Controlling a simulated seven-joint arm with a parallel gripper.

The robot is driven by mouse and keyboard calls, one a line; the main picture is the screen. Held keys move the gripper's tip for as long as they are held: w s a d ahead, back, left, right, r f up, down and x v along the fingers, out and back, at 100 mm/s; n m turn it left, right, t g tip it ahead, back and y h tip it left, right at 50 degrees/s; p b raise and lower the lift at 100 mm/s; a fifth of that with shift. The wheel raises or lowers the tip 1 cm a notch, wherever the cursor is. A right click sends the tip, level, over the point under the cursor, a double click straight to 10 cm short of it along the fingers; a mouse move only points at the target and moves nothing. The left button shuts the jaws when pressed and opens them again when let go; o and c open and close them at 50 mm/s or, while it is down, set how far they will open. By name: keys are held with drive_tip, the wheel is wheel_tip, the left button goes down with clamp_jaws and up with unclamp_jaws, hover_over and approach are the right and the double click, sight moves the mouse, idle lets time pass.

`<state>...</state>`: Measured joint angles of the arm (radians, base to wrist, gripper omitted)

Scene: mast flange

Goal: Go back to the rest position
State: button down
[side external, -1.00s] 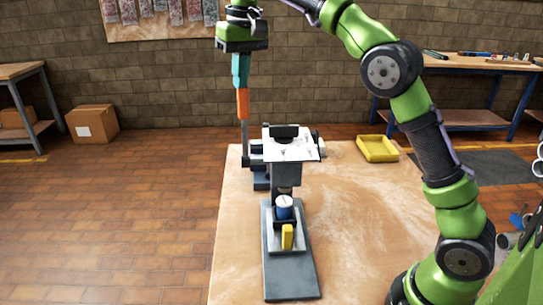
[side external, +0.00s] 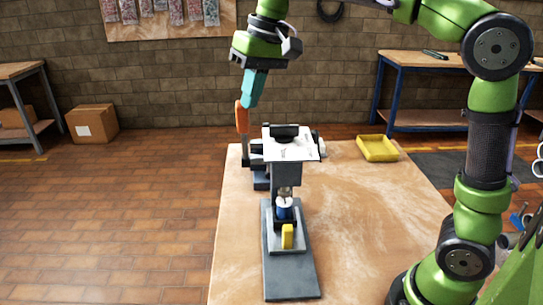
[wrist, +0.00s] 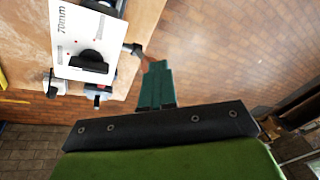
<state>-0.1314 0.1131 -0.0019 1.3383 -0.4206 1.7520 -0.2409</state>
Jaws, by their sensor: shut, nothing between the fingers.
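In the wrist view the teal fingers (wrist: 154,84) are together. An orange handle (side external: 242,118) on a thin grey shaft stands at the press's left side, right at the fingertips; I cannot tell whether they touch. The press has a white top plate (side external: 283,151), marked "70mm" in the wrist view (wrist: 85,40).
The press stands on a wooden table (side external: 375,230). A yellow tray (side external: 377,148) lies at the table's far right. A cardboard box (side external: 92,124) is on the floor at left, and a workbench (side external: 430,75) stands behind. The air right of the press is open.

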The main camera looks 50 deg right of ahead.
drive_tip(key=s+d+f+m+t, duration=0.1)
drive_tip(key=s+d+f+t, duration=0.1)
drive_tip(key=s+f, duration=0.4)
drive_tip(key=s+d+f+m+t, duration=0.1)
drive_tip(key=s+d+f+t, duration=0.1)
drive_tip(key=s+f, duration=0.4)
drive_tip(key=s, duration=0.5)
drive_tip(key=shift+d+t, duration=0.25)
drive_tip(key=shift+t, duration=0.15)
drive_tip(key=shift+r, duration=0.2)
